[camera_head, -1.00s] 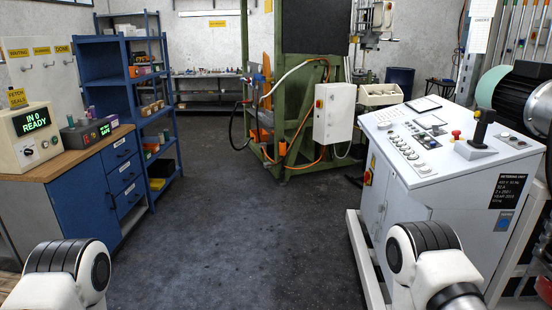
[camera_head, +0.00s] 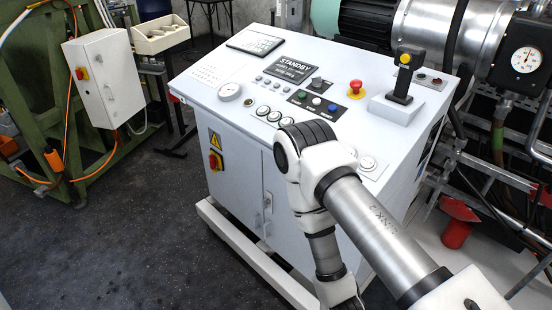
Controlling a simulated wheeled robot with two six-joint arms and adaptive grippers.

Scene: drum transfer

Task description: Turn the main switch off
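A red rotary switch on a yellow plate (camera_head: 215,161) sits on the front left of the white control console (camera_head: 232,182), below a yellow warning triangle. It looks like the main switch. Its knob is too small for me to tell its turned position. My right arm comes in from the lower right, bends in front of the console and points down. Its far end leaves the picture at the bottom edge, so my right gripper is out of view. The arm is to the right of the switch and clear of it. My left arm and gripper are out of view.
The console top holds a screen reading STANDBY (camera_head: 290,66), a red emergency button (camera_head: 355,88) and a joystick (camera_head: 406,76). A white box (camera_head: 105,80) with another red switch hangs on a green frame at left. The dark floor before the console's left side is clear.

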